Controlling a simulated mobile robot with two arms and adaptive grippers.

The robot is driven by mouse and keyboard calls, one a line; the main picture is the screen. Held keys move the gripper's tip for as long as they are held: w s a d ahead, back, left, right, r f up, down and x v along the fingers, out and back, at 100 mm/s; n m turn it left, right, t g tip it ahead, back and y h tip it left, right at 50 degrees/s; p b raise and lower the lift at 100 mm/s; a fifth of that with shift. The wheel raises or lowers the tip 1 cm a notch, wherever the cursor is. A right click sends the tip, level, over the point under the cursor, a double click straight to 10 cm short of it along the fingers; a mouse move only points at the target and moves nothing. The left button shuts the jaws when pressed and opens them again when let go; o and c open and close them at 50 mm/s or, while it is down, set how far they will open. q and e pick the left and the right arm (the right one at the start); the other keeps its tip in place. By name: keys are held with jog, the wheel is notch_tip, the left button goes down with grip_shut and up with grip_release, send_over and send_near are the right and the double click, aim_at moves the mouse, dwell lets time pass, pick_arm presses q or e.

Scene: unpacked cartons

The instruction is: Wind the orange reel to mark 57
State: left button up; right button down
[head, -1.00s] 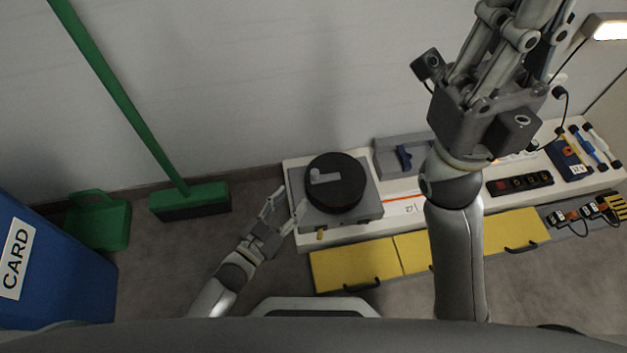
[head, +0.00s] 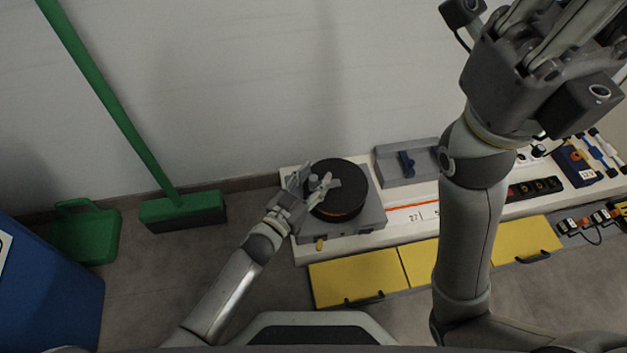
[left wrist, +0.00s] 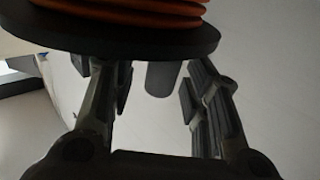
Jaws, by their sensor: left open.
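The reel (head: 350,190) sits on a grey base, with a black disc on top and orange winding showing under its edge. Its grey crank arm (head: 334,183) lies across the top left. My left gripper (head: 312,181) is open at the reel's left side, fingers around the upright crank knob. In the left wrist view, the grey knob (left wrist: 162,78) stands between the spread fingers, below the black flange and orange coils (left wrist: 125,12). A white scale strip (head: 413,217) with an orange line shows 27; my right arm hides its continuation. My right gripper (head: 560,35) is high at upper right, its fingertips cut off.
A small brass-coloured knob (head: 320,244) sticks out in front of the reel base. A grey tray with a blue part (head: 406,163) stands behind the strip. Yellow drawers (head: 355,278) run along the front. A green broom (head: 183,209) and dustpan (head: 87,235) stand left.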

pick_arm(q)
jog(key=shift+c, duration=0.3)
grip_shut()
